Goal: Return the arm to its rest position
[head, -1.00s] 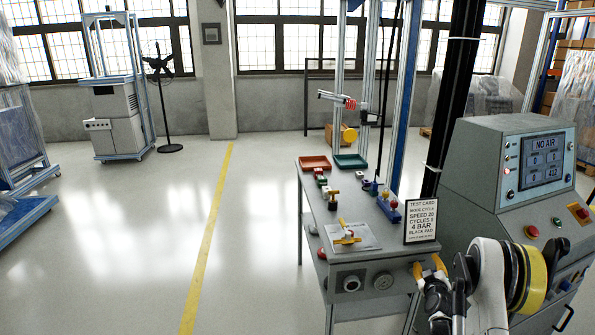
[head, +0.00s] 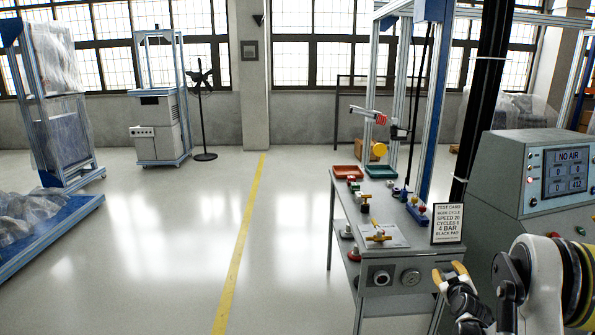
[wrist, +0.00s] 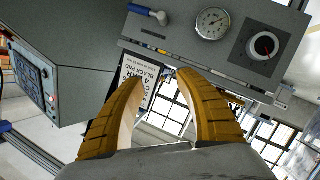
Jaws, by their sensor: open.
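My gripper (head: 451,273) shows at the lower right of the head view, in front of the workbench's near edge. Its two yellow fingers are apart and nothing is between them. In the wrist view, the fingers (wrist: 165,112) are spread, with the test card (wrist: 137,84) and bright windows seen beyond them. My arm's light and black links with a yellow band fill the lower right corner of the head view.
The workbench (head: 410,252) holds a red tray (head: 346,171), a green tray (head: 378,172), valves with coloured handles and the test card (head: 447,223). The control cabinet (head: 490,170) reads NO AIR. Open floor (head: 160,240) with a yellow line lies left.

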